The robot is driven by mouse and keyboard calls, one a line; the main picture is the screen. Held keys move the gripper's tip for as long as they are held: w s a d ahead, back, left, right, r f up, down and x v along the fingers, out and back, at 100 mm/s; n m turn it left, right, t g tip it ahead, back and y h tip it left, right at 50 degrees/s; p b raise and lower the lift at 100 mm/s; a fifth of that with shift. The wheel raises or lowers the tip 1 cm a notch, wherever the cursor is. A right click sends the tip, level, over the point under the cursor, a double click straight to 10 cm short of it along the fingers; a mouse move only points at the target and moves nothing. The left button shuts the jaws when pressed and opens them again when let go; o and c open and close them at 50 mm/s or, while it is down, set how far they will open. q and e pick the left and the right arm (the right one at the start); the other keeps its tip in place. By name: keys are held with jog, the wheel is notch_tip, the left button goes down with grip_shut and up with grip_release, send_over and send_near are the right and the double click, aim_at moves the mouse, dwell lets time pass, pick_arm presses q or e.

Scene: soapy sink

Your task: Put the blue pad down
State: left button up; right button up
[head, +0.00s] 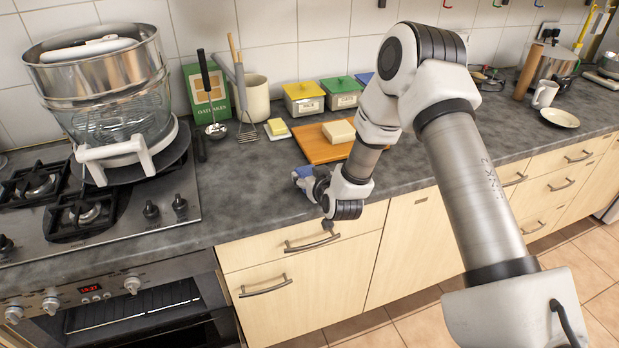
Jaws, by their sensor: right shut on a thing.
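A blue pad (302,172) shows small at the end of my right arm, just over the front part of the grey worktop. My right gripper (310,180) is shut on it. The gripper's wrist hides much of the fingers and part of the pad. I cannot tell whether the pad touches the worktop. My left gripper is not in view.
Behind the gripper lie a wooden board (316,147) with a pale block (338,131) and a yellow sponge-like block (277,126) on a small white dish. A hob (130,215) with a large steamer (105,80) stands left. The worktop (245,190) between is clear.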

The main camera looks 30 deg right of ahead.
notch_tip(320, 180, down, 2)
jog(key=shift+f, duration=0.1)
jog(key=o, duration=1)
